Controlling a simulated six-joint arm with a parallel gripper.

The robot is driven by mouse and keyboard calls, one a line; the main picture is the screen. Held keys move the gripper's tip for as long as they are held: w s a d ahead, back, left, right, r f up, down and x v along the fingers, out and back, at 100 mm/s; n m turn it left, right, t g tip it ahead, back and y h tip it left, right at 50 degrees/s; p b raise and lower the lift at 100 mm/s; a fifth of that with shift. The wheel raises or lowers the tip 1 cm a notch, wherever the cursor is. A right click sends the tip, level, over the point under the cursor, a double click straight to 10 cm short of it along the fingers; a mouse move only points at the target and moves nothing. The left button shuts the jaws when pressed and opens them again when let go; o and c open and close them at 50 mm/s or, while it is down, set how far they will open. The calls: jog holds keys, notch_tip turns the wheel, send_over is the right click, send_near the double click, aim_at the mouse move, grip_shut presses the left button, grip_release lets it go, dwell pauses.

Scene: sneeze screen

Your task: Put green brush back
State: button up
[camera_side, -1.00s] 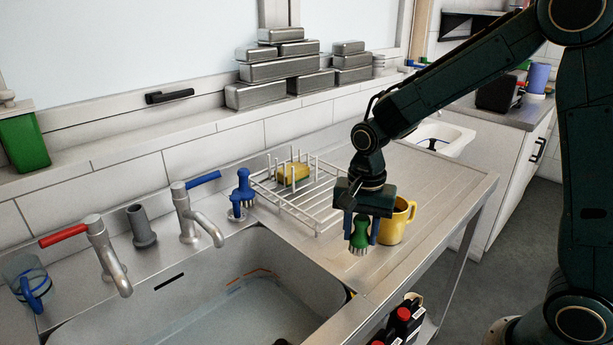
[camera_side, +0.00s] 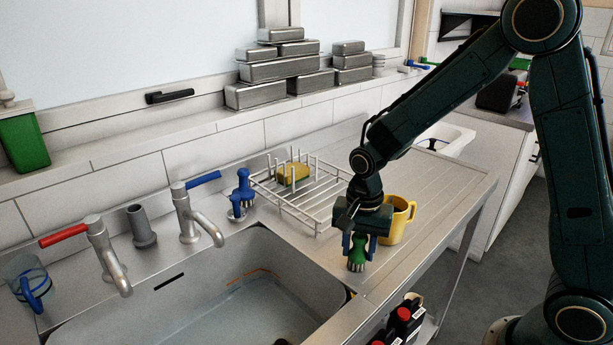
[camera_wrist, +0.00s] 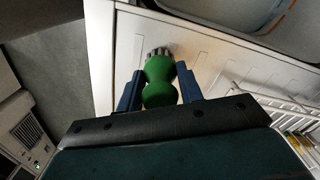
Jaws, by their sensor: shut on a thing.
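My gripper (camera_side: 358,247) is shut on the green brush (camera_side: 357,256), with its blue fingers on either side of the brush body. The brush hangs upright, bristles down, just above the drainboard (camera_side: 420,190) in the side view; whether the bristles touch the metal I cannot tell. In the wrist view the green brush (camera_wrist: 160,84) sits between the two fingers (camera_wrist: 160,92), bristles pointing away.
A yellow mug (camera_side: 398,220) stands close beside my gripper on the right. A white wire rack (camera_side: 316,216) with a yellow sponge (camera_side: 292,173) lies to its left. The sink (camera_side: 215,290) and taps (camera_side: 188,215) are further left. Bottles (camera_side: 403,320) stand below the counter edge.

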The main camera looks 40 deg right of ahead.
jog(key=shift+f, duration=0.1)
jog(key=o, duration=1)
notch_tip(320, 180, up, 12)
jog(key=shift+f, duration=0.15)
jog(key=shift+r, duration=0.3)
